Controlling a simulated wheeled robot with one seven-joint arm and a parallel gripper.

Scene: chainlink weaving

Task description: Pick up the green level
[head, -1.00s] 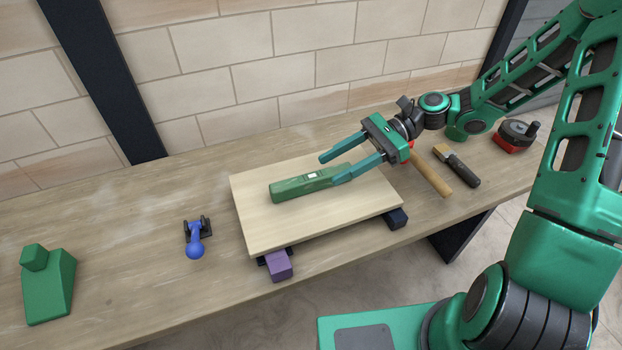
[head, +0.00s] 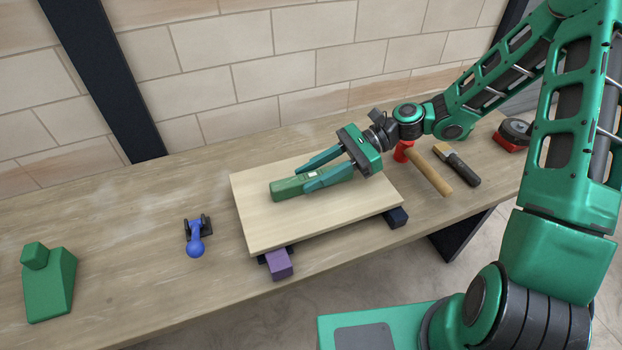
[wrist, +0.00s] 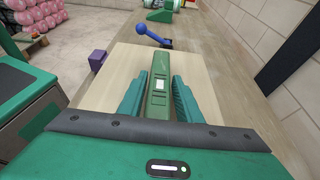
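The green level (head: 290,188) lies flat on the pale wooden board (head: 262,226). It has a small white window near its middle. My gripper (head: 304,174) is low over the board with one finger on each side of the level. In the wrist view the level (wrist: 158,85) runs lengthwise between the two teal fingers of my gripper (wrist: 156,96). A gap shows between each finger and the level, so the gripper is open and not holding it. The level's near end is hidden behind the gripper body in the wrist view.
The board rests on blocks, including a purple one (head: 279,264) and a dark one (head: 396,217). A hammer (head: 430,172), a dark-handled brush (head: 458,166) and a red-and-black tool (head: 513,134) lie right. A blue-handled object (head: 195,240) and a green block shape (head: 50,286) stand left.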

